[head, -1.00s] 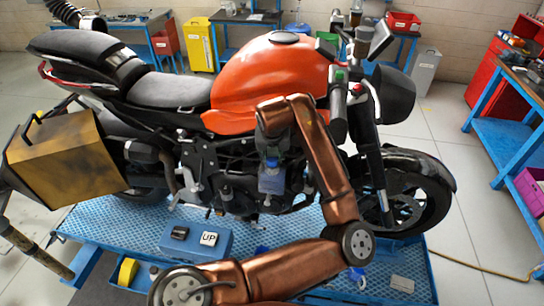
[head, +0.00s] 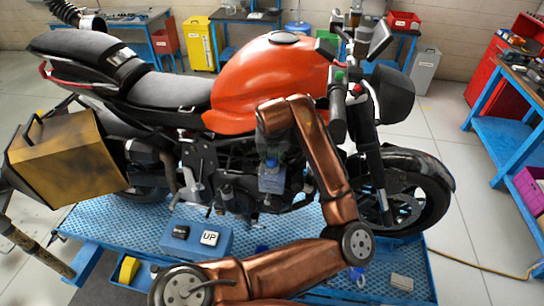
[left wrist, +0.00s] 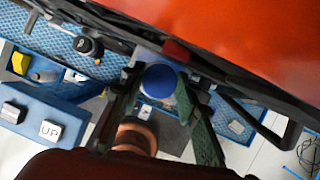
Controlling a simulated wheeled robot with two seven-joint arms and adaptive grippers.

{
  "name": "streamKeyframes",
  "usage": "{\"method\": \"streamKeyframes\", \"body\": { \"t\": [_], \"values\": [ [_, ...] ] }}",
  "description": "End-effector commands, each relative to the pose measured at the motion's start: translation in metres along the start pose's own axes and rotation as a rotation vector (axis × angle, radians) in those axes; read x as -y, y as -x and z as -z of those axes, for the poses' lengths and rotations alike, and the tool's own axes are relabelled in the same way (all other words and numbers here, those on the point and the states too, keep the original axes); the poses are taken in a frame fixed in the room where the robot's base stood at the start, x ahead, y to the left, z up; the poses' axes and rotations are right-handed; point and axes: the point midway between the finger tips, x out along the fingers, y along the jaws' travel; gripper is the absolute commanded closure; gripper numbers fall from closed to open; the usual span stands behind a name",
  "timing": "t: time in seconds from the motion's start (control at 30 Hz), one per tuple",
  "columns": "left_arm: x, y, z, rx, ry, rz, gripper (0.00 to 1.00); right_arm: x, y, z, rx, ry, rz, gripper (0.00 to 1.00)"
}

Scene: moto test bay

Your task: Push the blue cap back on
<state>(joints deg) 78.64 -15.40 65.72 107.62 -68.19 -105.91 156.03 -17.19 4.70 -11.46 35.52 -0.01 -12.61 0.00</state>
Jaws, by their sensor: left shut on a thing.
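The blue cap (left wrist: 160,82) shows as a round blue top between the two fingers of my left gripper (left wrist: 163,108) in the left wrist view. In the head view my left gripper (head: 272,148) points down beside the engine, below the orange tank, and is shut on the blue cap (head: 271,161). A pale, see-through blue bottle (head: 271,181) is directly under the cap. Whether the cap is fully seated on the bottle neck cannot be told. My right gripper is not in view.
The motorcycle's orange tank (head: 268,78) is close above and behind the gripper. The bike stands on a blue lift platform (head: 400,262). A yellow-brown case (head: 62,160) is at left.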

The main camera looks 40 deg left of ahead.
Motion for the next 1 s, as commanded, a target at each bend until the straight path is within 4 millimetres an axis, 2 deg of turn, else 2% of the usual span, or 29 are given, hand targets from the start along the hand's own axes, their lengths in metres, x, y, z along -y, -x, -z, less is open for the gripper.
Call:
{"method": "streamKeyframes", "body": {
  "t": [0.37, 1.0],
  "values": [
    [0.0001, -0.0004, 0.0001, 0.000, 0.000, 0.000, 0.90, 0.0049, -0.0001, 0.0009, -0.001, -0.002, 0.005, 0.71],
    [0.0003, -0.0005, 0.0003, 0.000, 0.000, 0.001, 0.90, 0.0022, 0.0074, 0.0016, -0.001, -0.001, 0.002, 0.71]
  ]
}}
